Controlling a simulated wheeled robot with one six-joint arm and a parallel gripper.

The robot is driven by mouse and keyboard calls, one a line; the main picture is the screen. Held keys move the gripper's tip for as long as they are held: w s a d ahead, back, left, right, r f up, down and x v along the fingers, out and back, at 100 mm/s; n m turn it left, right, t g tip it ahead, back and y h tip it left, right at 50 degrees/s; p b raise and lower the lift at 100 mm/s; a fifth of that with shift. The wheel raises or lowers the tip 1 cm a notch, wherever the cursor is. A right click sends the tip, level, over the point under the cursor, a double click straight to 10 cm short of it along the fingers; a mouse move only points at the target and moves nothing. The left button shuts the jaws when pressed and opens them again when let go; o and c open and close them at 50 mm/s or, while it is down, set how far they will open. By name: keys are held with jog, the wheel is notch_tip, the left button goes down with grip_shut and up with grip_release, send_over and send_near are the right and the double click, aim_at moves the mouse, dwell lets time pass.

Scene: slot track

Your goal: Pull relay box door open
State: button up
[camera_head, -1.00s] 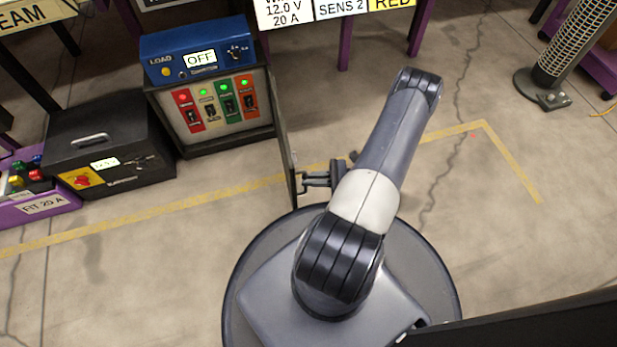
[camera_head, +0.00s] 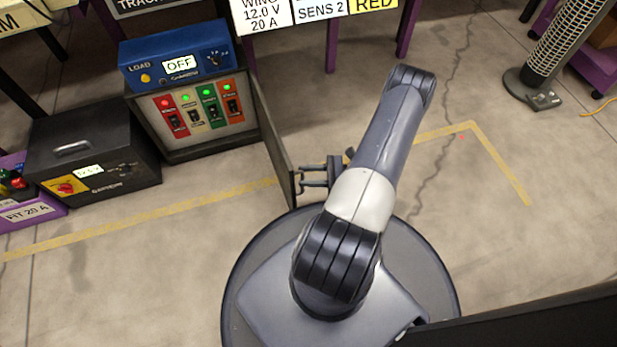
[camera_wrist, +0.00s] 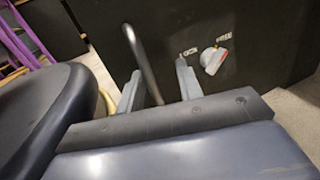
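The relay box (camera_head: 197,147) stands on the floor at upper left in the head view, its front with coloured switches and green and red lights exposed. Its dark door (camera_head: 272,135) stands swung wide open on the right side, seen nearly edge-on. My gripper (camera_head: 312,175) is at the door's outer face near its free edge. In the wrist view the door face (camera_wrist: 258,45) shows a grey bar handle (camera_wrist: 143,60) and a latch knob (camera_wrist: 214,58) by LOCK and FREE labels. My gripper (camera_wrist: 158,85) has its fingers apart around the handle, with a gap at the right finger.
A blue load unit (camera_head: 178,58) showing OFF sits on the relay box. A black case (camera_head: 92,150) stands to its left. A fan heater (camera_head: 552,65) is at upper right. Purple table legs (camera_head: 408,27) line the back. The floor right of my arm is clear.

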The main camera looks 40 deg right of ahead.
jog(key=shift+o, duration=0.5)
jog(key=shift+w+d, duration=0.1)
jog(key=shift+s, duration=0.2)
jog(key=p+v, duration=0.2)
jog(key=v, duration=0.8)
jog(key=shift+s+d, duration=0.15)
jog(key=shift+s, duration=0.15)
jog(key=shift+w, duration=0.1)
jog(key=b+x, duration=0.2)
jog(key=x, duration=0.9)
